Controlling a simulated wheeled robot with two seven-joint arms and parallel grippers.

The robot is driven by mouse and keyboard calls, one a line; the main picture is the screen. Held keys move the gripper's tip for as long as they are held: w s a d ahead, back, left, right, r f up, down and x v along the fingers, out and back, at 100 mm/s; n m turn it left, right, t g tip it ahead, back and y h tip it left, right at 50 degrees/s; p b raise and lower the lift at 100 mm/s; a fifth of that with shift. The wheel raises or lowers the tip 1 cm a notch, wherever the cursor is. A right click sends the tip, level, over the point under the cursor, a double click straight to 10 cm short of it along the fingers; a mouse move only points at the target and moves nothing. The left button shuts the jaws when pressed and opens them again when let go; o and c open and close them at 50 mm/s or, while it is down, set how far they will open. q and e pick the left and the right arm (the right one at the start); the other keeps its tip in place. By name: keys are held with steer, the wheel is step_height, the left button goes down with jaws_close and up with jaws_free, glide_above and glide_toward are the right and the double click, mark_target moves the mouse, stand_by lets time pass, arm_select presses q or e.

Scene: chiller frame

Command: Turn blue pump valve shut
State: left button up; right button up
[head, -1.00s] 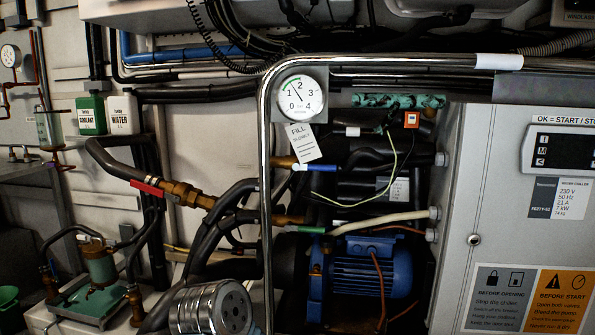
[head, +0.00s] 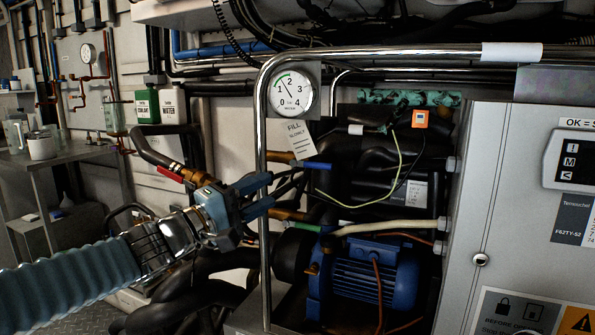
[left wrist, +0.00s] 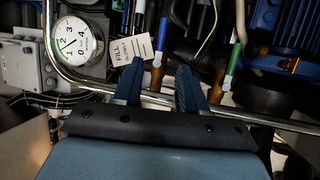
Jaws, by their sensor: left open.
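The blue valve lever (head: 318,166) lies roughly in line with its brass pipe (head: 280,157), behind the chrome rail. In the left wrist view the blue lever (left wrist: 163,36) points up, above and between my fingertips. My left gripper (head: 269,191) is open and empty at the chrome rail, left of and below the lever. In the left wrist view the open fingers (left wrist: 160,70) reach over the rail, with brass showing between them. I see no contact with the lever. My right gripper is not in view.
The chrome rail (head: 264,240) runs up and across in front of the valves. A green lever (head: 303,227) sits below the blue one, above the blue pump motor (head: 372,275). A gauge (head: 293,90) and paper tag (head: 300,138) hang above. A red-handled valve (head: 170,174) is left.

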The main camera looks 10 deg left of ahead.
mark_target(315, 167)
arm_select(q)
steer(key=p+x, duration=0.3)
steer(key=x, duration=1)
steer(key=shift+w+f, duration=0.1)
steer(key=shift+f, duration=0.05)
jaws_close()
